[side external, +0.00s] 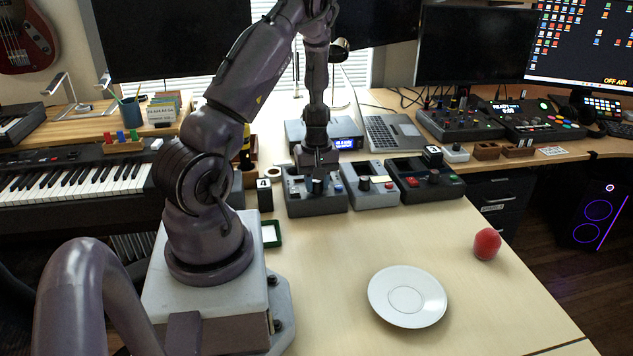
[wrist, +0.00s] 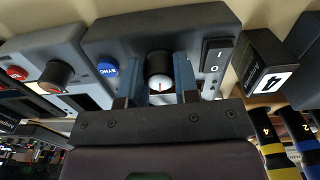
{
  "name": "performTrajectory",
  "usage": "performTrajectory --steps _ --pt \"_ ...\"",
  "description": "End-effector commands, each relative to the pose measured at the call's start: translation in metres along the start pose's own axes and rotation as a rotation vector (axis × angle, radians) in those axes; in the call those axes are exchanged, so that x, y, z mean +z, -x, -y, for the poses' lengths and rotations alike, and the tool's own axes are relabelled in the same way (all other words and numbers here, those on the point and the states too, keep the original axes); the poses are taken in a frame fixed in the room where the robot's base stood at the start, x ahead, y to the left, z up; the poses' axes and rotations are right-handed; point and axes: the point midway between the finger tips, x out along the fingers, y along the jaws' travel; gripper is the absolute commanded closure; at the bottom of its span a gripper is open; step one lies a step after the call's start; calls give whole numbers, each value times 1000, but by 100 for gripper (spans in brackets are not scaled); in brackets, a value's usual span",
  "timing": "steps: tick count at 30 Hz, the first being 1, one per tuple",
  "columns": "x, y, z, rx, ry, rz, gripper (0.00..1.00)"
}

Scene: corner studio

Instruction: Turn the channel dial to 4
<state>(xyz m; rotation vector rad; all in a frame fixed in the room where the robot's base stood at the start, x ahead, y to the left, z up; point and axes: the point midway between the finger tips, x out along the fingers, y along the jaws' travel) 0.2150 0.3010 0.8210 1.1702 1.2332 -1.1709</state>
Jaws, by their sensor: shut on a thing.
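The dial (wrist: 159,82) has a dark body and a light cap with a red pointer line. It sits on a dark grey control box (side external: 318,204), which also carries a blue SYNC button (wrist: 107,69) and a black rocker switch (wrist: 215,55). My gripper (side external: 317,178) reaches down over this box, with its fingers on either side of the dial and shut on it. In the wrist view, the pointer lies roughly along the picture's vertical. The scale marks around the dial cannot be read.
A black block with a white 4 card (side external: 264,185) stands just left of the box. A lighter grey box with a dark knob (side external: 364,184) and a box with red and green buttons (side external: 433,180) stand right. A white plate (side external: 406,296) and red ball-like object (side external: 487,243) lie in front.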

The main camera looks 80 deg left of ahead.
Motion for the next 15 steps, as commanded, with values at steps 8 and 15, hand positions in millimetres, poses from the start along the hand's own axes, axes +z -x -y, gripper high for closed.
performTrajectory --steps 8,15 --pt "-1 1 0 1 -256 -3 95" --pt "-1 1 0 1 -440 -2 95"
